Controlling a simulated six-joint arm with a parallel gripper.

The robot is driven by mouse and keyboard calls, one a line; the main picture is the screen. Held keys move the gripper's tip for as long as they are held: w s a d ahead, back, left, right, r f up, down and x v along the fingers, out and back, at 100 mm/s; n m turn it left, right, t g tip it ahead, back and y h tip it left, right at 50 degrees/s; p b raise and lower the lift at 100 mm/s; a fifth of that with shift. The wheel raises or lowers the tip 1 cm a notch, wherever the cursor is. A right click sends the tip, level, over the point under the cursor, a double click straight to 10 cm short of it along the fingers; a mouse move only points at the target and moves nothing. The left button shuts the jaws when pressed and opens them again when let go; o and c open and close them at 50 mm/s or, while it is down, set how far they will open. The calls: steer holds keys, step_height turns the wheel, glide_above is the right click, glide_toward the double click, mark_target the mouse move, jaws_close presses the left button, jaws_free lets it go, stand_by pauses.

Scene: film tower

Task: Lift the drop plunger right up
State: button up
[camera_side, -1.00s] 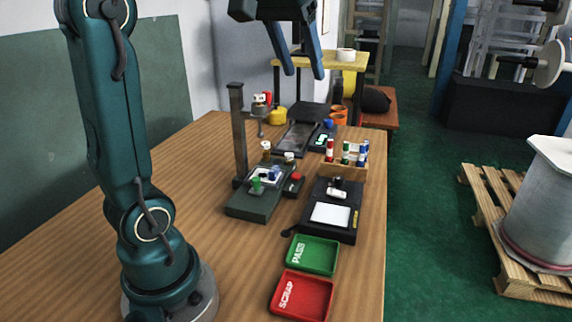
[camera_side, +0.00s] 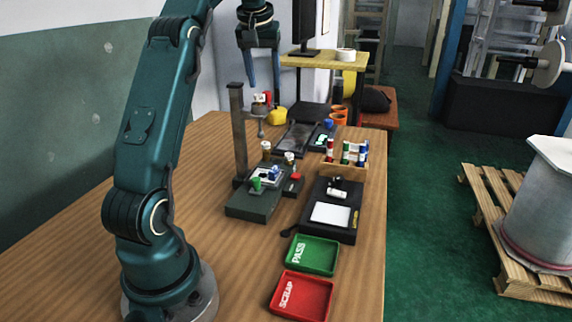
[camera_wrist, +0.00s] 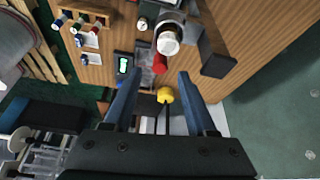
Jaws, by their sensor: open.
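The drop tester has a dark upright post (camera_side: 239,135) on a green base (camera_side: 250,206). Beside the post's upper part is the plunger (camera_side: 259,108), with a pale, brown-banded top and a grey disc below. In the wrist view the plunger's round pale top (camera_wrist: 168,42) lies beyond my fingertips, next to the dark post top (camera_wrist: 217,66). My gripper (camera_side: 264,86) points down, its blue fingers spread and empty, over the plunger's area in the side view. My fingers (camera_wrist: 154,78) are wide apart in the wrist view; I cannot tell the height gap to the plunger.
A yellow item (camera_side: 278,116) and a red item (camera_side: 267,97) stand close behind the plunger. The left table area is clear.

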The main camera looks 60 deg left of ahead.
mark_target(267, 92)
steer(key=shift+x, duration=1.55)
jaws_close()
stand_by(0.4)
